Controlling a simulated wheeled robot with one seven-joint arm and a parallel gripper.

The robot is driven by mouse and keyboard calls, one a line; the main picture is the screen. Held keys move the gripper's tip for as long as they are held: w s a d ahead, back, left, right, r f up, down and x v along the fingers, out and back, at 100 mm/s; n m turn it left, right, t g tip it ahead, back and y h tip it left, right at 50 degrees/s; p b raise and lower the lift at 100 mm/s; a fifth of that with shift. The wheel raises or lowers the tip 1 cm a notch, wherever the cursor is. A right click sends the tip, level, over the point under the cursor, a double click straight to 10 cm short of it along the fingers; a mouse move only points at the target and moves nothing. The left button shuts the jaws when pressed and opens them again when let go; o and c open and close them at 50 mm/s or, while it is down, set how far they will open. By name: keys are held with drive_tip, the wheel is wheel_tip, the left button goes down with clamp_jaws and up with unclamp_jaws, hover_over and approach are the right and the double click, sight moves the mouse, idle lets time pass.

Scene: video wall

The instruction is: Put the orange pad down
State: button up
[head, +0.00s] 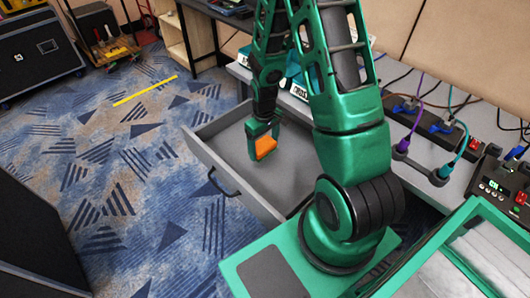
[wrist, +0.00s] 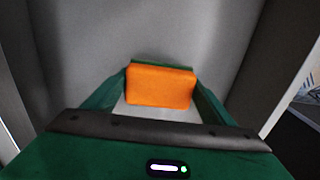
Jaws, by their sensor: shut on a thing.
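The orange pad (head: 265,147) is a small block held between the fingers of my gripper (head: 263,140). In the head view it is over the open grey drawer (head: 200,150). In the wrist view the orange pad (wrist: 160,86) sits between the two green fingers of my gripper (wrist: 160,88), with the grey drawer interior (wrist: 190,35) behind it. My gripper is shut on the pad. I cannot tell whether the pad touches the drawer floor.
The drawer's front with its dark handle (head: 222,184) sticks out over the patterned carpet (head: 130,190). The grey desk (head: 450,160) at right carries cables, plugs and a control box (head: 505,185). The visible drawer floor around the pad looks empty.

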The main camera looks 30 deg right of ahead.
drive_tip(key=shift+f, duration=2)
drive_tip(key=shift+f, duration=0.1)
drive_tip(key=o, duration=1.4)
